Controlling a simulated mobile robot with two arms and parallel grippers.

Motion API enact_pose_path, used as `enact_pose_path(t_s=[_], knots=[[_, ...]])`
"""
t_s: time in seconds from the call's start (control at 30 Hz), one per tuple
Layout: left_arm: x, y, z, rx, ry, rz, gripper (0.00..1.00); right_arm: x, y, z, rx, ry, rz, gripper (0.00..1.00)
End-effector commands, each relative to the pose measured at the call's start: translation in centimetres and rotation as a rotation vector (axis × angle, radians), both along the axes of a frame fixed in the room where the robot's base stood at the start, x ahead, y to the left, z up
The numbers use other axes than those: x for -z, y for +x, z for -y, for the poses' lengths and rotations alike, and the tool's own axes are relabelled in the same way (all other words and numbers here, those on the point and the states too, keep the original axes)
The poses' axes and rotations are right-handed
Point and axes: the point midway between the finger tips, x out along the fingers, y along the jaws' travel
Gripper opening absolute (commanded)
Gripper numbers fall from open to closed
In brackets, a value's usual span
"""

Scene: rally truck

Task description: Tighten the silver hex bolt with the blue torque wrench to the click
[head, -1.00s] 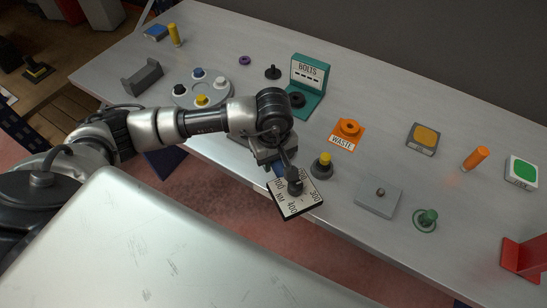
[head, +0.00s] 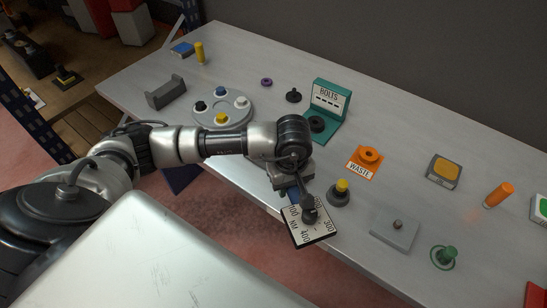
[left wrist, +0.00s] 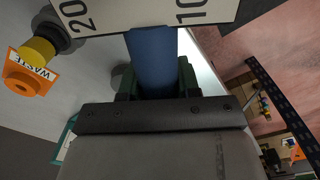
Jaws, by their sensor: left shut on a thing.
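My left gripper (head: 293,187) is shut on the blue handle of the torque wrench (left wrist: 152,62), which shows between its green fingers in the left wrist view. The wrench carries a white dial plate (head: 296,228) marked 100 to 400 NM and a dark round head; it hangs over the table's front edge. To its right, a grey square plate (head: 386,234) bears a small dull metal stud (head: 397,225), possibly the silver hex bolt; its hex shape is too small to tell. The wrench is apart from that plate. My right gripper is out of view.
A yellow-topped dark post (head: 340,190) stands close beside the wrench. An orange WASTE holder (head: 368,157), a teal BOLTS stand (head: 328,100), a round tray (head: 238,119) with several coloured caps and a green knob (head: 445,256) are on the table (head: 285,62).

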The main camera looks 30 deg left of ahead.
Motion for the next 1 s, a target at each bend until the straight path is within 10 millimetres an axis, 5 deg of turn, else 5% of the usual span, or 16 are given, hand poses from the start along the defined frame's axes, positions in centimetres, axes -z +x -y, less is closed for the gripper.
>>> enact_pose_path(t_s=[0.1, 1.0], knots=[[-0.1, 0.1, 0.0, 0.0, -0.001, 0.002, 0.0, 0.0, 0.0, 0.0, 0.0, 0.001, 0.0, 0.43], [-0.1, -1.8, -1.7, 0.141, 0.0, 0.002, 0.0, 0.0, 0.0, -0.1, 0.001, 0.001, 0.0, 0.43]])
